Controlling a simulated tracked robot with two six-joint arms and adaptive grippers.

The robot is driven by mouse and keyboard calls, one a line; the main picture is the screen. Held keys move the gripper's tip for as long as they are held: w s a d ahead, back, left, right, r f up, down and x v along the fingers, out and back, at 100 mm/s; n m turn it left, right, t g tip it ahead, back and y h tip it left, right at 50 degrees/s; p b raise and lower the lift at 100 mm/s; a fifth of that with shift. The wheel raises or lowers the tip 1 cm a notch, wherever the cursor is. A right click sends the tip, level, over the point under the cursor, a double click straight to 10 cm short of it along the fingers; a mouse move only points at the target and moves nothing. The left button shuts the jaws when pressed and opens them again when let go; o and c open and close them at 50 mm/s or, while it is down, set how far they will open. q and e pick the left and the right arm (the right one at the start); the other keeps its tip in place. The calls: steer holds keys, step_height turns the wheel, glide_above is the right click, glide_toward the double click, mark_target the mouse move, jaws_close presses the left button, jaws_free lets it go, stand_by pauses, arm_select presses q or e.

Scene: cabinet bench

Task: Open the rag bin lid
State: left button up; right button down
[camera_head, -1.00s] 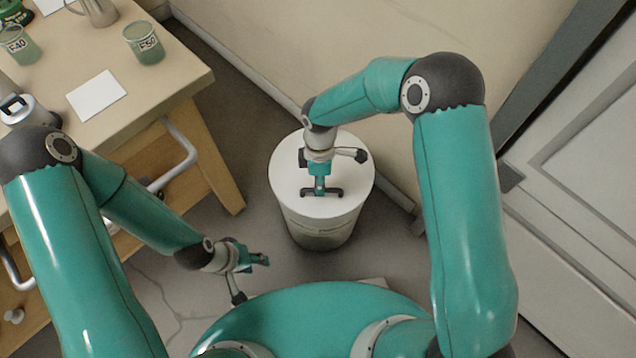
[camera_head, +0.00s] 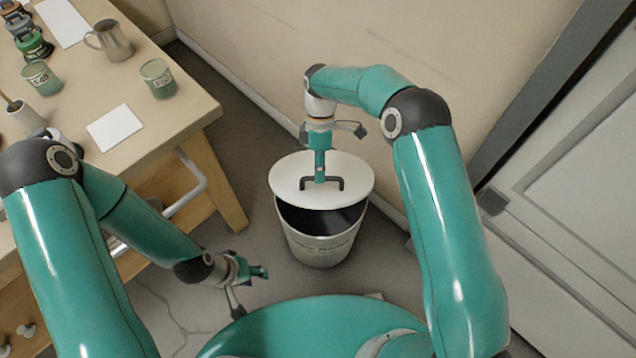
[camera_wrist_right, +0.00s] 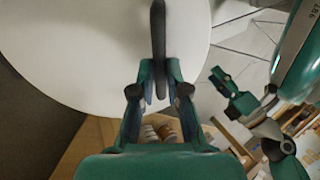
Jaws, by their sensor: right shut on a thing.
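The rag bin (camera_head: 322,252) is a grey round bin on the floor, its dark inside showing below the lid. The round white lid (camera_head: 350,172) is raised off the rim at the front; whether its back edge touches the bin is hidden. My right gripper (camera_head: 320,177) is shut on the dark bar handle (camera_head: 338,186) on top of the lid. In the right wrist view the handle (camera_wrist_right: 158,45) runs between the fingers, with the white lid (camera_wrist_right: 75,45) behind it. My left gripper (camera_head: 262,272) hangs apart from the bin, at its lower left; its finger gap is unclear.
A wooden bench (camera_head: 170,80) at the left holds cups, a metal mug (camera_head: 110,40) and a white card (camera_head: 114,128). A wall stands close behind the bin, and a pale cabinet (camera_head: 570,200) is at the right. Floor is clear between bench and bin.

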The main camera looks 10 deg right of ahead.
steer(key=shift+w+d+r+p, duration=0.2)
steer(key=shift+w+r, duration=0.35)
steer(key=shift+w, duration=0.2)
steer(key=shift+w+d+r+p, duration=0.1)
steer(key=shift+w+d+r, duration=0.05)
steer(key=shift+w+r, duration=0.45)
steer(key=shift+f, duration=0.1)
steer(key=c, duration=1.5)
jaws_free()
steer(key=shift+w, duration=0.1)
steer(key=o, duration=0.3)
steer(key=shift+w+f, duration=0.1)
steer(key=shift+f, duration=0.05)
steer(key=shift+a+r, duration=0.1)
steer(key=shift+r, duration=0.1)
steer(key=shift+v, duration=3.55)
